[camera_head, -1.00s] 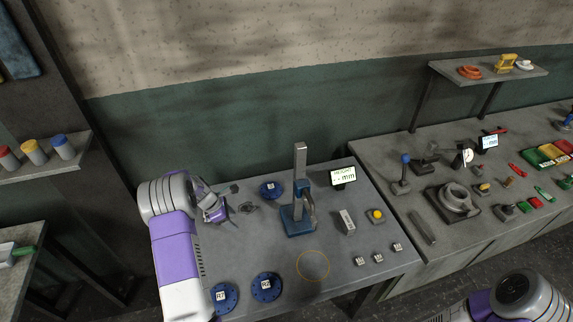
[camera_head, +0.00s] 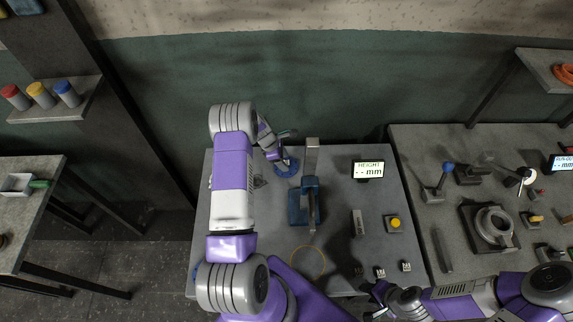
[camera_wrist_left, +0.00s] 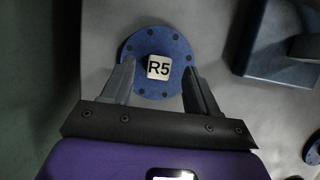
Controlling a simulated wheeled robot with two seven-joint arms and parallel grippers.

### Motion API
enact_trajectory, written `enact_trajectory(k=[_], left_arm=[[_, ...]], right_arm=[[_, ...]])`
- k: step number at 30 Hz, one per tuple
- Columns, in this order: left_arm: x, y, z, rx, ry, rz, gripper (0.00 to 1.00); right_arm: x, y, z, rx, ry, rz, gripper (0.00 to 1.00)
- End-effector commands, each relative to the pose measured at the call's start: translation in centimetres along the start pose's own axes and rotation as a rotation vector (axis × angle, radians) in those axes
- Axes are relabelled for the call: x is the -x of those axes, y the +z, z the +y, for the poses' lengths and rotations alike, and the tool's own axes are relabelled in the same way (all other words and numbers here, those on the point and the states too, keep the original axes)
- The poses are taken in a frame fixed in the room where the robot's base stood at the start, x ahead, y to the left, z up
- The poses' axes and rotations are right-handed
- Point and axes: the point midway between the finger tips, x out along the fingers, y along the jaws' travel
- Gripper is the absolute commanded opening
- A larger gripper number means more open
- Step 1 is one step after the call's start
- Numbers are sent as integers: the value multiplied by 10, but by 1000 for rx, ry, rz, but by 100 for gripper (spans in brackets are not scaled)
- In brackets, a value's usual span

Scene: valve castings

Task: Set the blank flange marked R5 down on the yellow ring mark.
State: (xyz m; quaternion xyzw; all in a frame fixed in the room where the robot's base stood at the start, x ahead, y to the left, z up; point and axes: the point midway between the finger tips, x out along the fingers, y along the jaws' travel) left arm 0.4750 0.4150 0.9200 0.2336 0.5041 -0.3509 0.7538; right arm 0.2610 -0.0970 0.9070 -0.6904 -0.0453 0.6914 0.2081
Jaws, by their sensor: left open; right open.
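The blank flange marked R5 is a blue disc with bolt holes and a pale square block marked R5 at its middle. It lies at the back of the bench in the head view (camera_head: 287,168) and fills the upper middle of the left wrist view (camera_wrist_left: 158,88). My left gripper (camera_wrist_left: 159,68) is open, with one finger on each side of the block, over the disc and apart from the block. It also shows in the head view (camera_head: 281,150). The yellow ring mark (camera_head: 308,247) is empty, near the bench front. My right gripper (camera_head: 376,300) is at the front edge, partly hidden.
A blue-based height stand (camera_head: 311,190) stands between the flange and the ring mark, slightly right. A HEIGHT display (camera_head: 368,169), a grey block (camera_head: 358,223) and a yellow button (camera_head: 394,222) are further right. My left arm hides the bench's front left.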

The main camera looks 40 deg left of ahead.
Motion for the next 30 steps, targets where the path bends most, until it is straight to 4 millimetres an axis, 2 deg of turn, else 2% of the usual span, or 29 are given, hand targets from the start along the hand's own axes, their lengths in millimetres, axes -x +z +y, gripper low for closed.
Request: enact_trajectory(k=[4,11,22,23,30], left_arm=[[-13,0,0,1,1,0,60],[-14,0,0,1,2,0,60],[-14,0,0,0,2,0,3],[-14,0,0,0,2,0,0],[-13,0,1,0,2,1,0]], right_arm=[[1,0,-1,0,0,1,43],[1,0,-1,0,0,1,43],[1,0,0,0,0,1,43],[1,0,0,0,0,1,43],[1,0,-1,0,0,1,43]])
